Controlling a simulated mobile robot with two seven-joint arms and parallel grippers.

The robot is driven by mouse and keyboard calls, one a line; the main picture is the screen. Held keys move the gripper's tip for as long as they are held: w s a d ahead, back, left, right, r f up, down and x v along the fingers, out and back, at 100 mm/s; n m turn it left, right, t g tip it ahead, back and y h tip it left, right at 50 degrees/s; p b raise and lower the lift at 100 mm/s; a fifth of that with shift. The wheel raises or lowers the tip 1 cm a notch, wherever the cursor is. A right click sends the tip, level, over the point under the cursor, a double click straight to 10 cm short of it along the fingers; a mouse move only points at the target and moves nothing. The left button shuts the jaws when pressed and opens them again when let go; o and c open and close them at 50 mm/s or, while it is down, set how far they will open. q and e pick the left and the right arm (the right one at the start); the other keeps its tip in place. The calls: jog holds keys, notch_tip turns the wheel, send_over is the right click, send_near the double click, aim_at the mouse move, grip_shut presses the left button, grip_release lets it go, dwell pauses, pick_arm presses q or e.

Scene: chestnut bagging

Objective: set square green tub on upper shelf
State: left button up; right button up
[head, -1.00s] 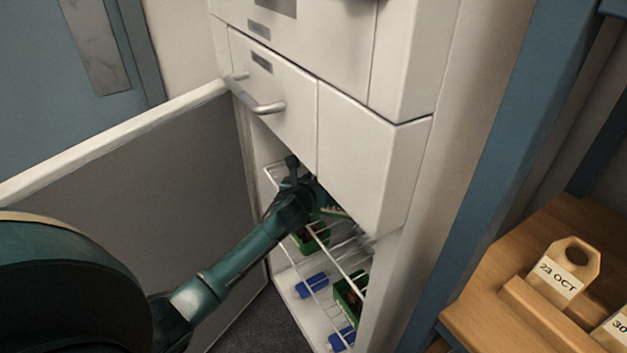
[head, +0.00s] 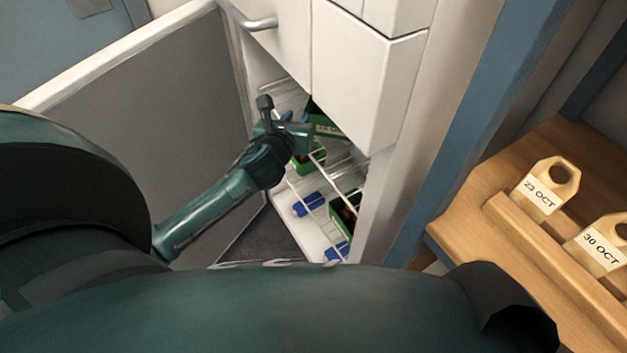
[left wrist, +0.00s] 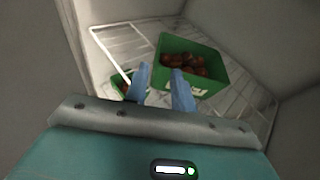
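A square green tub (left wrist: 217,75) of brown chestnuts stands on a white wire shelf inside the open cabinet. In the head view only part of this tub (head: 326,129) shows, under the drawer front. My left gripper (left wrist: 161,70) is at the tub's near left corner, its two blue fingers spread with a gap. The right-hand finger overlaps the tub in the picture; contact is unclear. My right gripper is not in view.
Lower down are two more green tubs (head: 312,164) (head: 343,213) and blue items (head: 308,204). The open door (head: 160,120) stands left of my arm, and a white drawer front (head: 362,80) overhangs the opening. A wooden stand (head: 535,255) with dated tags is at right.

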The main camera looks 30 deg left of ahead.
pick_arm(q)
jog(key=s+d+f+n+g+h, duration=0.1)
jog(key=s+d+f+n+h, duration=0.2)
jog(key=s+d+n, duration=0.6)
jog(key=s+d+f+n+g+h, duration=0.1)
jog(key=s+d+f+n+h, duration=0.3)
jog(key=n, duration=1.6)
jog(key=s+d+f, duration=0.1)
jog(key=s+d, duration=0.3)
jog(key=s, duration=0.3)
jog(key=shift+s+d+n+g+h, duration=0.25)
jog(key=shift+d+n+g+h, duration=0.05)
jog(key=shift+d+n, duration=0.1)
